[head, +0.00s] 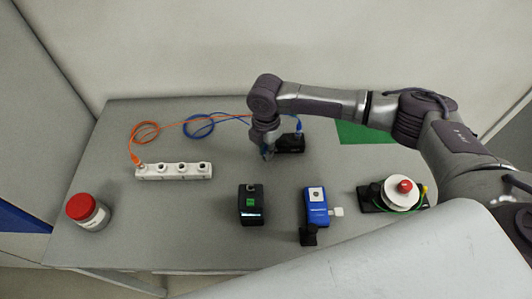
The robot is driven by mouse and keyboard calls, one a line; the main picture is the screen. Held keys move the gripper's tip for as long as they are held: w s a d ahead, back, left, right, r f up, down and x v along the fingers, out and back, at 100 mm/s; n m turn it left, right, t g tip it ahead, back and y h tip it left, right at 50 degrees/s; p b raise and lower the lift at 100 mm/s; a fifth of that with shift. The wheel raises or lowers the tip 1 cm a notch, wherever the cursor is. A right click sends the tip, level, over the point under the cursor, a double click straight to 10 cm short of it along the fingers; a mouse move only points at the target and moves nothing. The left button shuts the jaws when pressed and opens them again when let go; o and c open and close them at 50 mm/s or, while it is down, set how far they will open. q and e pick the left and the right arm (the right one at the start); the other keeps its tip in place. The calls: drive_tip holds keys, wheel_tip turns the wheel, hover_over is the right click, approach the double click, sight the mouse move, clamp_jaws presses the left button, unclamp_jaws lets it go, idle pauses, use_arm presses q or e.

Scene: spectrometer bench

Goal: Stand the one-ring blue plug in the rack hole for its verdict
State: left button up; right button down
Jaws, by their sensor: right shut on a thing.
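A white rack (174,171) with several round holes lies at the left of the bench. An orange plug (136,159) is at its left end, on an orange cable. A blue plug (299,127) stands at a small black block (291,144), with a blue cable (199,126) coiled farther left. I cannot make out rings on it. My right gripper (266,152) points down just left of the black block, well to the right of the rack. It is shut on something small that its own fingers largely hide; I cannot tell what. My left gripper is not in view.
A black device (251,204) with a green label and a blue device (316,207) stand in front. A white reel with a red knob (404,186) is at the right. A red-lidded jar (87,211) is at the left. A green mat (363,132) lies behind. The bench's middle left is clear.

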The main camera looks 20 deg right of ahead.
drive_tip(key=r, duration=0.1)
drive_tip(key=r+b, duration=0.1)
drive_tip(key=shift+s+d+r, duration=0.15)
drive_tip(key=shift+d+r, duration=0.2)
drive_tip(key=shift+d, duration=0.05)
drive_tip(key=s+d+r+b, duration=0.2)
drive_tip(key=s+d+r, duration=0.3)
drive_tip(key=d, duration=0.4)
drive_tip(key=shift+s+r+b, duration=0.35)
drive_tip(key=shift+r+b, duration=0.05)
drive_tip(key=shift+r, duration=0.5)
drive_tip(key=shift+d, duration=0.1)
